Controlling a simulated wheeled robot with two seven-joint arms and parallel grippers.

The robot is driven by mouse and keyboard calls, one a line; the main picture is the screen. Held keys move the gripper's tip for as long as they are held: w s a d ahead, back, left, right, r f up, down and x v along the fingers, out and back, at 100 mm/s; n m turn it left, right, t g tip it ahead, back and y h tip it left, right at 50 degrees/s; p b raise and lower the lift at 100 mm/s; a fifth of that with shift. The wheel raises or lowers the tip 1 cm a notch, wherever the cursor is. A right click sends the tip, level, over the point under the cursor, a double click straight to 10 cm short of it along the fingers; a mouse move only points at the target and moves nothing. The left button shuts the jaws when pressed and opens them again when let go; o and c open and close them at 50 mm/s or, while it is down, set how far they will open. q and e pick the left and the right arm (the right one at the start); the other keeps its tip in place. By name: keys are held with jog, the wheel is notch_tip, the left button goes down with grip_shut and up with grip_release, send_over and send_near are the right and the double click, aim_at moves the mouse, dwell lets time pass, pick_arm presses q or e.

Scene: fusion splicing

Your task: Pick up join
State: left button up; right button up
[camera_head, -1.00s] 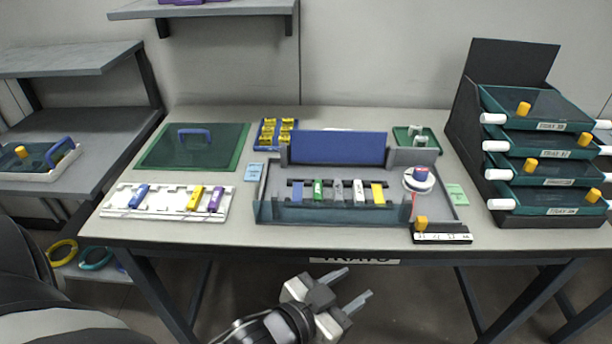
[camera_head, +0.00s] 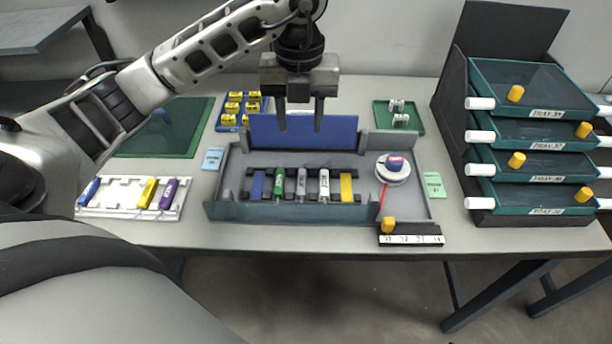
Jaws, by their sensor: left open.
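My left gripper (camera_head: 300,128) is open and empty, fingers pointing down. In the picture it overlaps the upright blue panel (camera_head: 335,133) at the back of the grey fixture tray (camera_head: 245,211). Below it in the picture, a row in the tray holds a green cylinder (camera_head: 279,183), a grey cylinder (camera_head: 302,184) and a white cylinder (camera_head: 324,184), between a blue block (camera_head: 258,184) and a yellow block (camera_head: 346,187). I cannot tell which piece is called the join. My right gripper is not in view.
A white rack (camera_head: 118,209) with blue, yellow and purple pieces is at left. A blue tray (camera_head: 221,121) of yellow parts and a green tray (camera_head: 384,117) stand behind. A round white spool (camera_head: 392,174) sits in the fixture's right part. Stacked drawers (camera_head: 535,140) stand at right.

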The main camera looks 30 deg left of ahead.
aim_at(302, 181)
pick_arm(q)
notch_tip(302, 181, down, 15)
jog(key=shift+d+r+p, duration=0.1)
jog(key=shift+p, duration=0.55)
grip_shut()
